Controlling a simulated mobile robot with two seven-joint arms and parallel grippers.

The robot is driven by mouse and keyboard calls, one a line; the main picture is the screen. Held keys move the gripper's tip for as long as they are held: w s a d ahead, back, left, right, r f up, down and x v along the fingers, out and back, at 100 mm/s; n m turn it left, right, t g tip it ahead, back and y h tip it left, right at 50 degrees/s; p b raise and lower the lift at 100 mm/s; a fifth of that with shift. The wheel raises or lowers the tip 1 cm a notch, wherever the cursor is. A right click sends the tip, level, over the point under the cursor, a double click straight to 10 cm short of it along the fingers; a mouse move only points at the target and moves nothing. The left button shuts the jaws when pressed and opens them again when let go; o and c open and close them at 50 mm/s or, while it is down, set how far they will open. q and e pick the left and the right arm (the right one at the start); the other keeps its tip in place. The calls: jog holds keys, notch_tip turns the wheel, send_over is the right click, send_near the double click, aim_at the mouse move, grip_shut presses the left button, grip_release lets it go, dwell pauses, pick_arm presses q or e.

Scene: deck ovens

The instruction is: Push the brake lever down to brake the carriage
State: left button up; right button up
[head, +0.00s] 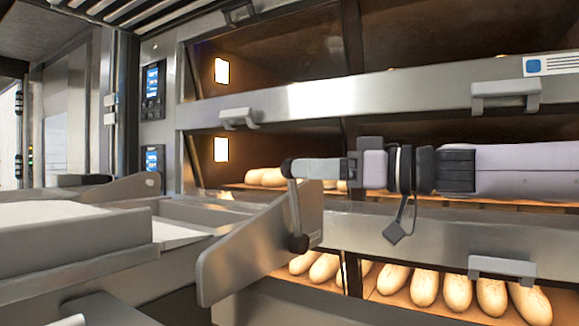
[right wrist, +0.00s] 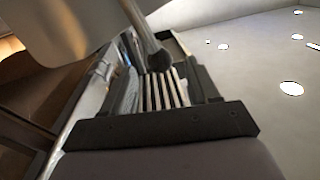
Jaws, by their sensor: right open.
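The brake lever (head: 294,212) is a thin grey rod on the carriage's grey side plate (head: 250,250) in the head view. It stands nearly upright from a dark round pivot, and its dark knob is at the top by my right gripper (head: 308,168). That gripper reaches in level from the right and is open, its tips at the knob; I cannot tell if they touch. In the right wrist view the lever's rod (right wrist: 139,22) comes down to its dark knob at the fingertips. My left gripper is not in view.
Steel deck ovens (head: 330,98) fill the back, with handles on their fronts. Loaves (head: 425,285) lie on the lower deck and more (head: 265,177) on the middle one. The carriage's pale bed (head: 60,222) extends left. Control panels (head: 152,85) are on the oven's left side.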

aim_at(289, 164)
jog(key=shift+p+x, duration=0.5)
jog(key=shift+x, duration=2)
jog(key=shift+s, duration=0.1)
grip_shut()
